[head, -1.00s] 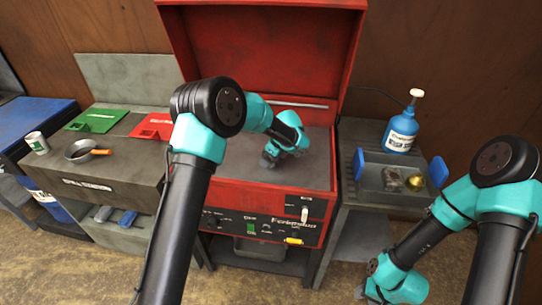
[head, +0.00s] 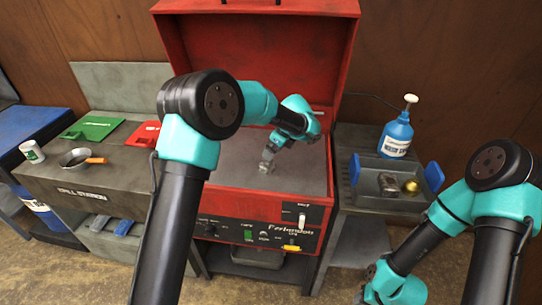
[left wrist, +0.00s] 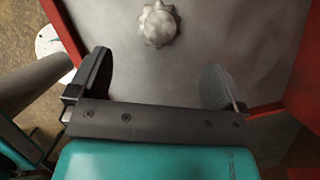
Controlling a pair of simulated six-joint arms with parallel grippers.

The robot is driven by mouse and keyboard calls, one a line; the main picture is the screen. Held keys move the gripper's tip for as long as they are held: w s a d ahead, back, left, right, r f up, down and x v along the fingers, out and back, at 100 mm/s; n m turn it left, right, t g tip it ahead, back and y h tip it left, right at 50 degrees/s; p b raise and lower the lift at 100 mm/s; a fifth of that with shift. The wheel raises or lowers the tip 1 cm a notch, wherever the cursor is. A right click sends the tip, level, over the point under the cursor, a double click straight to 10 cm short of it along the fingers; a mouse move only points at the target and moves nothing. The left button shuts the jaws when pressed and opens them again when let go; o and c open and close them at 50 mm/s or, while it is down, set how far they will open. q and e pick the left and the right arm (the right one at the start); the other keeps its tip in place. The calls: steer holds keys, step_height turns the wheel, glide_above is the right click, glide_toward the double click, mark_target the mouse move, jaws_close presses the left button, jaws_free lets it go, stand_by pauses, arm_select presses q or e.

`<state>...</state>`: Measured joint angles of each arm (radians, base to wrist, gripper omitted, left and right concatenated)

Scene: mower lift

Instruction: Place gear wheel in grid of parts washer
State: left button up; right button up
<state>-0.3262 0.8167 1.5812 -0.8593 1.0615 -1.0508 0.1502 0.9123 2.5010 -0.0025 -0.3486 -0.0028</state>
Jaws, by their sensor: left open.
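The red parts washer (head: 270,205) stands in the middle with its lid raised. Its grey top surface (head: 235,160) shows no clear grid pattern. The gear wheel (left wrist: 158,24), a small grey toothed piece, lies on that surface, apart from my fingers in the left wrist view. In the head view it is a small grey lump (head: 266,166) just below my left gripper (head: 273,147). My left gripper is open and empty, its two dark fingers wide apart in the left wrist view (left wrist: 158,85). My right gripper (head: 372,290) hangs low at the lower right, its fingers unclear.
A grey tray (head: 400,205) with blue handles holds small metal parts right of the washer, with a blue pump bottle (head: 397,135) behind it. The washer surface around the gear is clear.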

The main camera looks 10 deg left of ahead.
arm_select(q)
steer(key=v, duration=0.2)
steer(key=shift+d+r, duration=0.15)
steer(key=shift+r, duration=0.15)
steer(key=shift+c, duration=0.2)
stand_by(1.2)
